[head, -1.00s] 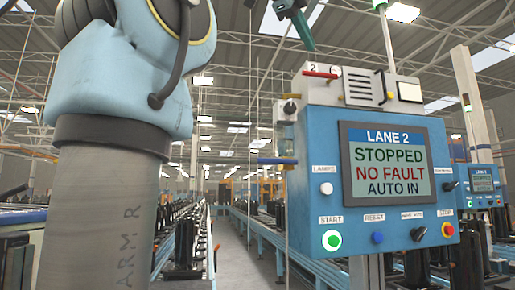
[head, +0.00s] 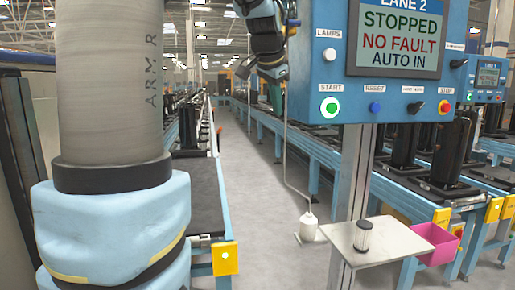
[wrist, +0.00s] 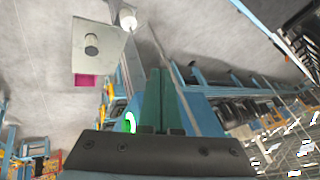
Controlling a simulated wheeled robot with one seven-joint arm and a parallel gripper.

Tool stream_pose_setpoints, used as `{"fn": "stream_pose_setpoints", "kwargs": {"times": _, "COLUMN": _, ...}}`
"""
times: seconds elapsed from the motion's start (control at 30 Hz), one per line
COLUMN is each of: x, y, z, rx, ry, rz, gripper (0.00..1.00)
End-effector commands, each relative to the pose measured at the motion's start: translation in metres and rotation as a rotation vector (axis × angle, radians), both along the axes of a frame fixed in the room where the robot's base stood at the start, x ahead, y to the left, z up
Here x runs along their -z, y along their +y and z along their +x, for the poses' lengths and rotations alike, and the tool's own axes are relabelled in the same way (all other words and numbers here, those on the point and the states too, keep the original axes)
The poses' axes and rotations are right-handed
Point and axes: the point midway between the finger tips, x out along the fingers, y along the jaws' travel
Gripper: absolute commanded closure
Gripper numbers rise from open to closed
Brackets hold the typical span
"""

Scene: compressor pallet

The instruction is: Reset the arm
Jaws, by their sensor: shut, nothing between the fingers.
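My arm's large grey and blue links (head: 110,120) fill the left of the head view. My gripper (head: 275,100) points down just left of the blue control panel (head: 325,75), level with its START button. In the wrist view, the green fingers of my gripper (wrist: 158,95) are together with nothing between them. The panel screen (head: 398,38) reads STOPPED, NO FAULT, AUTO IN. The green START button (head: 330,108) is lit, and the blue RESET button (head: 375,107) is to its right. I cannot tell whether my gripper touches the panel.
Conveyors (head: 420,185) with black compressors run along both sides. The aisle floor (head: 245,190) is clear.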

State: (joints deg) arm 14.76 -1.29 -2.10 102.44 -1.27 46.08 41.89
Motion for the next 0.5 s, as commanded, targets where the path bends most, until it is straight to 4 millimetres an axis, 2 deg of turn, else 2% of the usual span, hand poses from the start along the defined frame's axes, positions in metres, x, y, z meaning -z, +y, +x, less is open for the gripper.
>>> {"fn": "stream_pose_setpoints", "kwargs": {"times": 0.03, "x": 0.039, "y": 0.013, "z": -0.008, "rx": -0.072, "ry": 0.055, "rz": -0.016, "gripper": 1.0}}
{"fn": "stream_pose_setpoints", "kwargs": {"times": 0.1, "x": 0.086, "y": 0.03, "z": -0.021, "rx": -0.182, "ry": 0.123, "rz": -0.043, "gripper": 1.0}}
{"fn": "stream_pose_setpoints", "kwargs": {"times": 0.17, "x": 0.124, "y": 0.044, "z": -0.036, "rx": -0.277, "ry": 0.179, "rz": -0.065, "gripper": 1.0}}
{"fn": "stream_pose_setpoints", "kwargs": {"times": 0.2, "x": 0.149, "y": 0.053, "z": -0.049, "rx": -0.342, "ry": 0.215, "rz": -0.078, "gripper": 1.0}}
{"fn": "stream_pose_setpoints", "kwargs": {"times": 0.3, "x": 0.207, "y": 0.076, "z": -0.084, "rx": -0.503, "ry": 0.301, "rz": -0.106, "gripper": 1.0}}
{"fn": "stream_pose_setpoints", "kwargs": {"times": 0.4, "x": 0.252, "y": 0.095, "z": -0.122, "rx": -0.648, "ry": 0.37, "rz": -0.129, "gripper": 1.0}}
{"fn": "stream_pose_setpoints", "kwargs": {"times": 0.5, "x": 0.283, "y": 0.108, "z": -0.154, "rx": -0.761, "ry": 0.421, "rz": -0.143, "gripper": 1.0}}
